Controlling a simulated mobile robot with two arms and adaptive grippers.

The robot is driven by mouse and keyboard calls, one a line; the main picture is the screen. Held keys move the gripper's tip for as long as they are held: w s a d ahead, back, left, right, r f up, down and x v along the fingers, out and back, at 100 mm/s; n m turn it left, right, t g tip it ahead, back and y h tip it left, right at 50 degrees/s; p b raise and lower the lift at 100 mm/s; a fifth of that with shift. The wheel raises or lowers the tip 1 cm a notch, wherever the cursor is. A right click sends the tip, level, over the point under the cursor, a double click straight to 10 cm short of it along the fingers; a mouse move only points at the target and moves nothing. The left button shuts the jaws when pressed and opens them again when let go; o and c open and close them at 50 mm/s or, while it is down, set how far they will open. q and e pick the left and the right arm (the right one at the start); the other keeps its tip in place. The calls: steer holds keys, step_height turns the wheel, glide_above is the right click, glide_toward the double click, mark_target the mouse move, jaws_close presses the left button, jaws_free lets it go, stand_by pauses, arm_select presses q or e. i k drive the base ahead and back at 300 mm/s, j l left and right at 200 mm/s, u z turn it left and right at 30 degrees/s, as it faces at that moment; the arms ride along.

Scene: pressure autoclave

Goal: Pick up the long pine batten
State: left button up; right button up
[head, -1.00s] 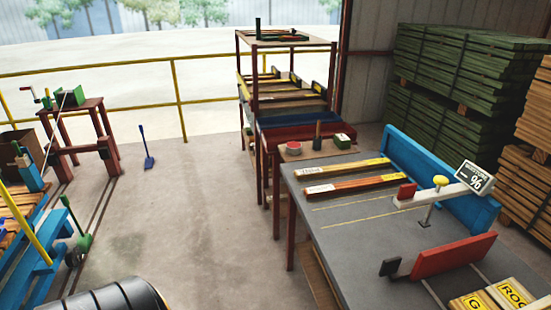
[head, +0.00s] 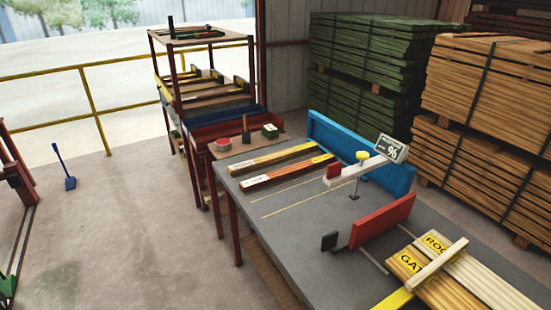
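Two slim wooden battens lie side by side on the grey bench. The farther one (head: 274,157) is pale yellow-brown wood, and the nearer one (head: 291,172) is redder. Each has a white label near its left end, too small to read; the nearer one has a yellow patch at its right end. I cannot tell for sure which is the long pine batten, though the paler one looks more like pine. Neither of my grippers is in view, and nothing is touching the battens.
The grey bench (head: 290,235) also carries a red fence block (head: 383,221), a moisture meter sign (head: 391,148) and labelled boards (head: 470,280). A blue panel (head: 350,150) backs it. A shelf rack (head: 205,95) stands behind left.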

mark_target(251, 164)
steer(key=j+z, duration=0.1)
steer(key=z, duration=0.3)
steer(key=i+j+z, duration=0.1)
steer(key=z, duration=0.25)
steer(key=j+z, duration=0.1)
steer(key=z, duration=0.3)
steer(key=j+z, duration=0.1)
steer(key=z, duration=0.25)
steer(key=j+z, duration=0.2)
steer(key=j, duration=0.25)
steer(key=j+z, duration=0.2)
steer(key=j, duration=0.2)
steer(key=k+j+z, duration=0.15)
steer(key=j, duration=0.25)
steer(key=k+j+z, duration=0.2)
steer(key=j, duration=0.2)
steer(key=j+z, duration=0.2)
steer(key=j, duration=0.2)
steer(key=k+j+z, duration=0.2)
steer(key=j, duration=0.15)
steer(key=k+j+z, duration=0.15)
steer(key=j, duration=0.2)
